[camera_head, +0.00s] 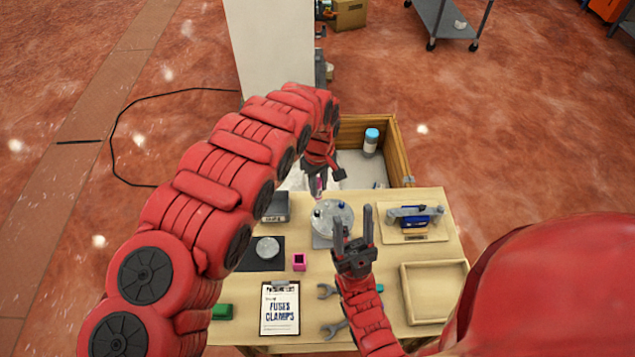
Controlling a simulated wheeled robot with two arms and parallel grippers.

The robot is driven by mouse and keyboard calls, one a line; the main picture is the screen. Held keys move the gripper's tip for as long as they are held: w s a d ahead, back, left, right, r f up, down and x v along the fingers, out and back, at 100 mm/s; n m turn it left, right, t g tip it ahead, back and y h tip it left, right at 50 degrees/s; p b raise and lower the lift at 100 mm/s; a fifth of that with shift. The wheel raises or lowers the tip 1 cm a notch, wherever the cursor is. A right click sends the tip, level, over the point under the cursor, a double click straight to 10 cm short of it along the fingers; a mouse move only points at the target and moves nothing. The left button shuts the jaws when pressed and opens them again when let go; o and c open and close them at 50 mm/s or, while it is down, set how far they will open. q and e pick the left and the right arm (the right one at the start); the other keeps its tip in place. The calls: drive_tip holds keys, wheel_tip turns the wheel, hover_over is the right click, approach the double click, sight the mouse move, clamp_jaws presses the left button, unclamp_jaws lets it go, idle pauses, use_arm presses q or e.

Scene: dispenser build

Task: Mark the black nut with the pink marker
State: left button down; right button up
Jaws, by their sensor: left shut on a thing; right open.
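My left gripper (325,180) is above the back edge of the table, near the grey round plate (340,212). It is shut on a thin pink item (317,186), which looks like the pink marker, largely hidden by the fingers. My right gripper (353,222) is open and empty, its fingers pointing away over the table just right of the round plate. I cannot make out the black nut; small dark and blue pieces on the round plate are too small to tell.
A small pink holder (299,262) and a clipboard (280,311) are on the wooden table. A black mat with a grey disc (267,247) lies left. An empty wooden tray (434,318) and a blue device (423,217) stand right.

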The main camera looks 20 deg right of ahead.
sight(319, 196)
use_arm(q)
drive_tip(key=shift+f+b, duration=0.35)
drive_tip(key=shift+f, duration=1.2)
drive_tip(key=shift+r, duration=0.15)
drive_tip(key=shift+b, duration=0.3)
drive_tip(key=shift+s+f+b, duration=0.1)
drive_tip(key=shift+f+b, duration=0.45)
drive_tip(key=shift+f, duration=0.25)
drive_tip(key=shift+s+a, duration=0.1)
drive_tip(key=shift+a, duration=0.1)
idle(0.8)
drive_tip(key=shift+s+a+f+p, duration=0.1)
drive_tip(key=shift+s+a+p, duration=0.15)
drive_tip(key=shift+a+p, duration=0.15)
drive_tip(key=shift+s+a+p, duration=0.25)
drive_tip(key=shift+a+p, duration=0.25)
drive_tip(key=shift+p, duration=0.05)
idle(0.5)
drive_tip(key=shift+f+b, duration=0.6)
drive_tip(key=shift+f, duration=0.1)
idle(0.8)
